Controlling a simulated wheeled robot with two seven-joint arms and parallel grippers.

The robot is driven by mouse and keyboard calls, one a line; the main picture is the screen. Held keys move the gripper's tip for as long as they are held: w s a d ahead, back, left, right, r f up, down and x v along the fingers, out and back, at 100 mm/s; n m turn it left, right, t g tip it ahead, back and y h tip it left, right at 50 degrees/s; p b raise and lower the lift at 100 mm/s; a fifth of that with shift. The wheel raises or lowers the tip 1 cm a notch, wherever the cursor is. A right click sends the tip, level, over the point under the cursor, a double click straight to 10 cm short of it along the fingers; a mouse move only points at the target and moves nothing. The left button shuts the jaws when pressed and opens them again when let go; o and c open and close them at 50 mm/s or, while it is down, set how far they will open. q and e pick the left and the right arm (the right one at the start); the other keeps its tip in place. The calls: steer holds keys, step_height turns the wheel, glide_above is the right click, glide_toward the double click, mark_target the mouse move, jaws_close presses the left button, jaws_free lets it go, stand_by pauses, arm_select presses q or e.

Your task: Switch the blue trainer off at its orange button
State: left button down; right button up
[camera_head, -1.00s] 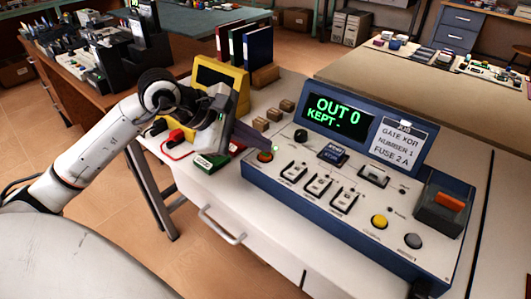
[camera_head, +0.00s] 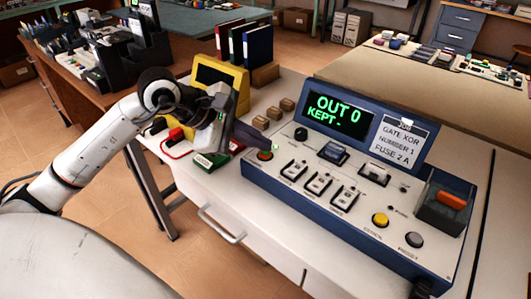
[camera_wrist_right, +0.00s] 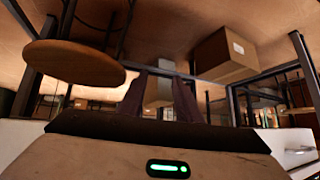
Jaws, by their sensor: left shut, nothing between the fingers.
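The blue trainer (camera_head: 300,190) stands on the white bench, with its display lit "OUT 0 KEPT -". A round orange-red button (camera_head: 264,155) sits at its left end. A larger orange rectangular piece (camera_head: 452,200) sits in a dark block at its right end. My left gripper (camera_head: 273,149) is shut and empty, its dark fingertips right beside and above the round button. I cannot tell whether they touch it. In the right wrist view my right gripper (camera_wrist_right: 160,102) has its two dark fingers apart, with nothing between them, away from the trainer.
A yellow instrument (camera_head: 228,82) and red and green pieces (camera_head: 211,161) lie close to my left gripper. Small wooden blocks (camera_head: 273,112) stand behind the trainer's left end. Its panel also carries toggle switches, a black knob, and yellow and grey buttons. A stool (camera_wrist_right: 75,62) and a carton (camera_wrist_right: 225,55) show in the right wrist view.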

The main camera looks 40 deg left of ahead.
mark_target(260, 155)
arm_select(q)
steer(key=shift+f+b, duration=0.3)
stand_by(0.4)
steer(key=shift+r, duration=0.45)
steer(key=shift+r, duration=0.1)
step_height(260, 155, up, 6)
steer(key=p, duration=0.3)
stand_by(0.4)
stand_by(2.4)
